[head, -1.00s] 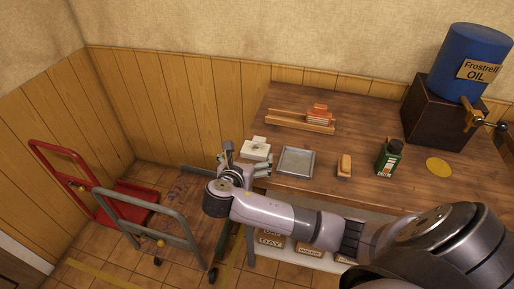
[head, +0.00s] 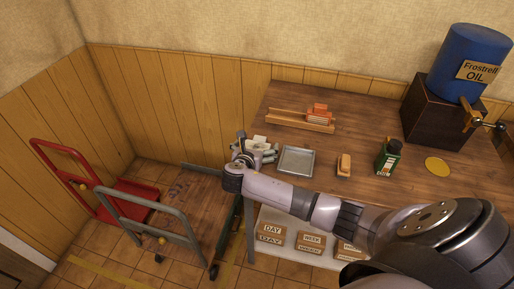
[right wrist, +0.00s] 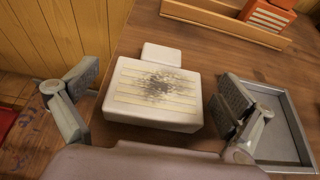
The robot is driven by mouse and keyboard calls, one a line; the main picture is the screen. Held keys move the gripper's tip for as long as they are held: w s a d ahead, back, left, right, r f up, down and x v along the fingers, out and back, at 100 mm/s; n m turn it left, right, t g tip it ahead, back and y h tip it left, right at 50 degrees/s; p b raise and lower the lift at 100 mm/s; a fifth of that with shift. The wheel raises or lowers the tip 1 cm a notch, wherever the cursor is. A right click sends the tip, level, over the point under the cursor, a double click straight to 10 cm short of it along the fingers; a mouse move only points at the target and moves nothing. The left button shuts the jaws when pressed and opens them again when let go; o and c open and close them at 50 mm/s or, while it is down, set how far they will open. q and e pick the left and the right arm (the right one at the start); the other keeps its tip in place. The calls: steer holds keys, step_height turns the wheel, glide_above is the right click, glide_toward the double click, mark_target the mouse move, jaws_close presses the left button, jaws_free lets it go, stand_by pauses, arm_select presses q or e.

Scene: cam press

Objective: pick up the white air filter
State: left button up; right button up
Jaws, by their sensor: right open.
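The white air filter (right wrist: 155,93) lies on the wooden table near its left edge. It is a pale block with a tab at the far side and a dark sooty smudge over its ribbed top. My right gripper (right wrist: 155,115) is open, with one finger to the left of the filter and the other to its right. The fingers look apart from it. In the head view the filter (head: 258,141) is partly hidden behind my right gripper (head: 255,149). My left gripper is not in view.
A grey metal tray (head: 296,160) sits just right of the gripper. Behind is a wooden rack (head: 290,121) with orange-edged pieces. A tan brush-like block (head: 344,165), a green bottle (head: 389,158) and an oil drum (head: 470,62) stand further right. Carts (head: 150,215) stand left.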

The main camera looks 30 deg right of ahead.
steer(key=c, duration=1.3)
steer(key=shift+r, duration=0.1)
